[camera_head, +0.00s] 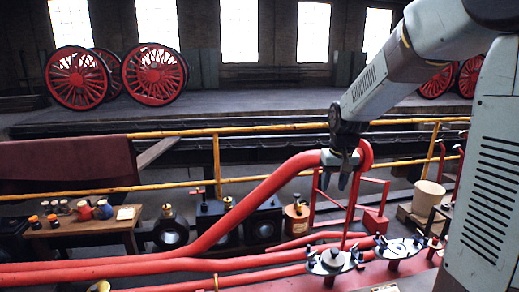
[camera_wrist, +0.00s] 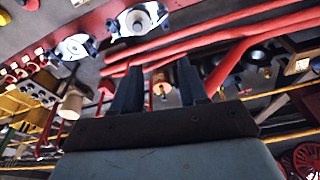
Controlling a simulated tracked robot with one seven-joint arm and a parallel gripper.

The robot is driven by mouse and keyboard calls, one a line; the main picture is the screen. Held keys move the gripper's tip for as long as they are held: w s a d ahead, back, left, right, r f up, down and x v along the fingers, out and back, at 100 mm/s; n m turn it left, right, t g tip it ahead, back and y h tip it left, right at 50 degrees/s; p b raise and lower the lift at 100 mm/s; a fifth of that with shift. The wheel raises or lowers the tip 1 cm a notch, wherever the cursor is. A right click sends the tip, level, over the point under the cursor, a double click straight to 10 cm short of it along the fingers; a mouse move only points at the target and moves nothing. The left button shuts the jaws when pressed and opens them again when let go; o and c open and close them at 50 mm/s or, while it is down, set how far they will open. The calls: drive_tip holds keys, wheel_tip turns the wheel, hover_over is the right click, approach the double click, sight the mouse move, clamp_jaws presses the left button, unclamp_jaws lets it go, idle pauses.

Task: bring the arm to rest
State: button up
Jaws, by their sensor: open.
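My gripper (camera_head: 349,176) hangs from my arm (camera_head: 400,70), fingers pointing down, in the middle right of the head view. It appears in front of the bend of a thick red pipe (camera_head: 260,195); I cannot tell how close it is. In the wrist view my gripper (camera_wrist: 160,82) shows two dark fingers apart, with nothing between them. The arm reaches in from the upper right, bent at its joints.
Two round flanged fittings (camera_head: 333,262) stand below my gripper. A yellow railing (camera_head: 270,128) runs behind. A wooden bench (camera_head: 80,226) with small pots is at left, black valve bodies (camera_head: 262,222) in the middle. Red wheels (camera_head: 154,76) stand far back.

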drive_tip(key=s+d+r+t, duration=0.1)
drive_tip(key=s+r, duration=0.4)
drive_tip(key=s, duration=0.7)
drive_tip(key=s+d+r+t, duration=0.1)
drive_tip(key=s+r, duration=0.3)
drive_tip(key=s, duration=0.8)
drive_tip(key=shift+s+r+t, duration=0.35)
drive_tip(key=shift+s+t, duration=0.05)
drive_tip(key=shift+t, duration=0.2)
